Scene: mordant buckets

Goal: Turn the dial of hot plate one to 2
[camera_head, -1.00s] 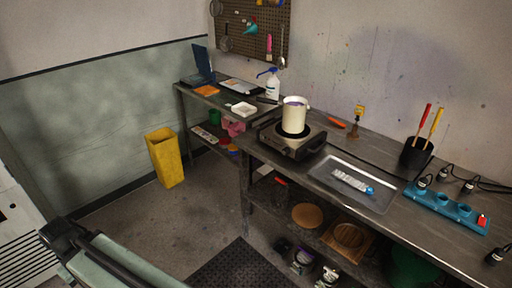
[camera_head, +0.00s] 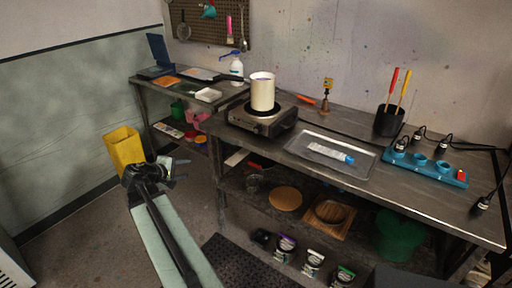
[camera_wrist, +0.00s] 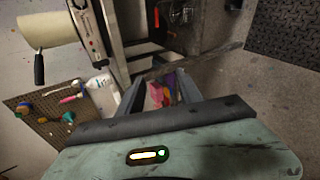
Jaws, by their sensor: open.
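One hot plate (camera_head: 258,122) stands on the dark bench with a cream pot (camera_head: 262,92) on its burner. Its front panel faces the open floor; the dial is too small to read in the head view. The hot plate (camera_wrist: 88,28) also shows turned on its side at the upper left of the wrist view, beside the pot (camera_wrist: 42,31). My gripper (camera_head: 177,168) is out over the floor, left of and lower than the hot plate, apart from it. Its two fingers (camera_wrist: 160,88) stand apart in the wrist view with nothing between them held.
A metal tray (camera_head: 308,146) with a tube lies right of the hot plate. A blue power strip (camera_head: 428,170) and black holder (camera_head: 388,121) stand farther right. A yellow bin (camera_head: 122,147) is behind my gripper. Lower shelves hold boards and jars.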

